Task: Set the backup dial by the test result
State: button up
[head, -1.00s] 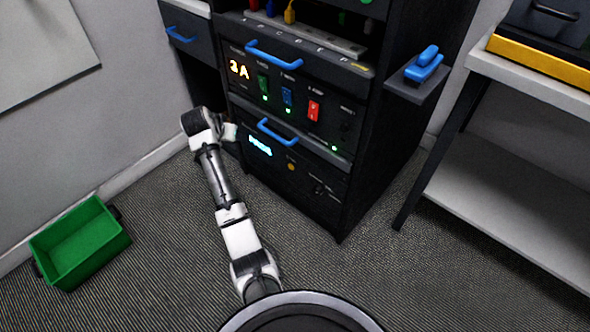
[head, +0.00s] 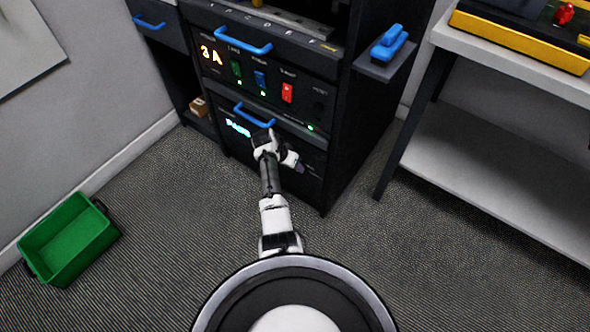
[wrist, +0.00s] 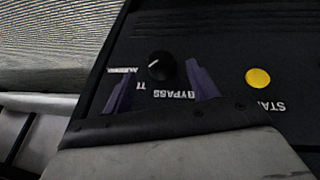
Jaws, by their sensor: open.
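The backup dial (wrist: 162,67) is a round black knob with a short white mark, in the wrist view. Its mark sits on the upper left of the knob, and upside-down labels lie around it. One reads BYPASS; the others are partly hidden or unclear. My gripper (wrist: 158,78) is open, with its two purple fingers on either side of the dial; I cannot tell if they touch it. In the head view, my gripper (head: 302,166) is at the lower panel and hides the dial. The cyan test display (head: 238,128) is blurred and seems to read PASS.
A yellow button (wrist: 258,78) lies right of the dial. Above are an orange display (head: 211,55), green, blue and red switches (head: 287,93) and blue drawer handles (head: 254,115). A green bin (head: 70,240) stands on the floor at left. A white bench (head: 510,60) is at right.

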jog(key=shift+b+x, duration=0.4)
jog(key=shift+x, duration=1.55)
jog(key=shift+c, duration=0.2)
jog(key=c, duration=0.9)
jog(key=shift+c, duration=0.2)
